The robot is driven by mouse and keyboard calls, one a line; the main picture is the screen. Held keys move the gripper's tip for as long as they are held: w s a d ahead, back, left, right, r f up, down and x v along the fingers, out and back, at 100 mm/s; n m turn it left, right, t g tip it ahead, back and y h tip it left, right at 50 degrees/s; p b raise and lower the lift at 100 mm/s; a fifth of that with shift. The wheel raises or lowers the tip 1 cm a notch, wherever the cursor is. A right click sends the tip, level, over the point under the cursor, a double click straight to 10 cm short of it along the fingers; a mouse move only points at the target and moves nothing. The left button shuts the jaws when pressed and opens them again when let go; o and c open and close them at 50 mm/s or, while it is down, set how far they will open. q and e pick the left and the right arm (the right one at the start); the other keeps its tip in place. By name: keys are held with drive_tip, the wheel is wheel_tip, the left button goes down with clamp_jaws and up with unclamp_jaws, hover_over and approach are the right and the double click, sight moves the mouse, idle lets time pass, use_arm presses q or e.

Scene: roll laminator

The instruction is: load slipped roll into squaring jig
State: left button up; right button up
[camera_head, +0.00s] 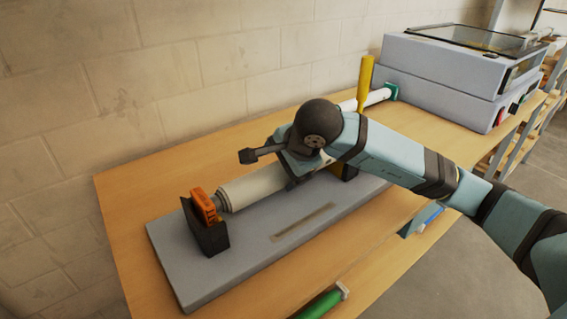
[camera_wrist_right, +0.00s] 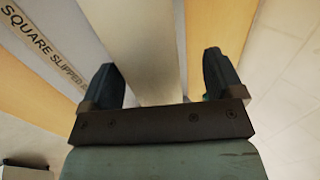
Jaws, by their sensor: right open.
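A white roll (camera_head: 255,187) lies along the squaring jig, a grey base plate (camera_head: 190,270) with a label strip. The roll's left end is at a dark end block (camera_head: 207,237) topped by an orange clamp (camera_head: 204,206). Its right part is hidden by my right arm. My right gripper (camera_head: 295,180) is over the roll, pointing down. In the right wrist view, the gripper (camera_wrist_right: 160,78) is open, with the roll (camera_wrist_right: 140,40) running between its two fingers. I cannot tell whether the fingers touch it. My left gripper is not in view.
A yellow upright handle (camera_head: 364,84) stands behind my arm, near another white roll (camera_head: 378,97) with a green end. The grey laminator (camera_head: 430,75) stands at the back right. A green roll (camera_head: 320,305) is at the table's front edge. The wall is close behind.

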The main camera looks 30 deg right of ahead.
use_arm(q)
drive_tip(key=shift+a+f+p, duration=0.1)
drive_tip(key=shift+p, duration=0.2)
use_arm(e)
drive_tip(key=a+v, duration=0.1)
drive_tip(key=v, duration=1)
drive_tip(key=shift+s+d+r, duration=0.25)
drive_tip(key=shift+d+r, duration=0.1)
drive_tip(key=shift+d, duration=0.15)
